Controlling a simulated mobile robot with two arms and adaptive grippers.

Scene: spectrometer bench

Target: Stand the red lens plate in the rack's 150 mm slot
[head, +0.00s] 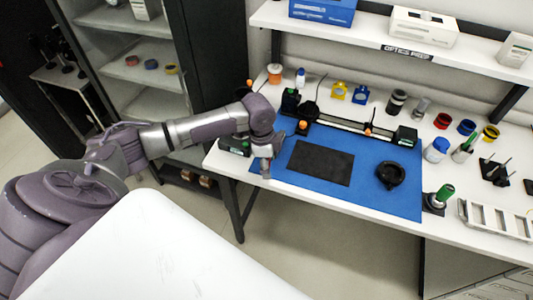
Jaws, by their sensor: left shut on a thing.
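My left gripper (266,168) points down over the front left edge of the blue mat (403,196). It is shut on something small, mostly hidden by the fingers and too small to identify. I cannot make out a red lens plate for certain. A pale frame with several openings (490,216) lies at the right of the bench; I cannot tell whether it is the rack, and no slot marks are readable. My right gripper is not in view.
A black pad (321,163) and a round black dish (390,175) lie on the mat. A dark rail (345,126) with upright parts runs behind them. Red (443,121), blue (466,127) and yellow (490,133) rings stand at the back right. A shelf (385,45) overhangs the back.

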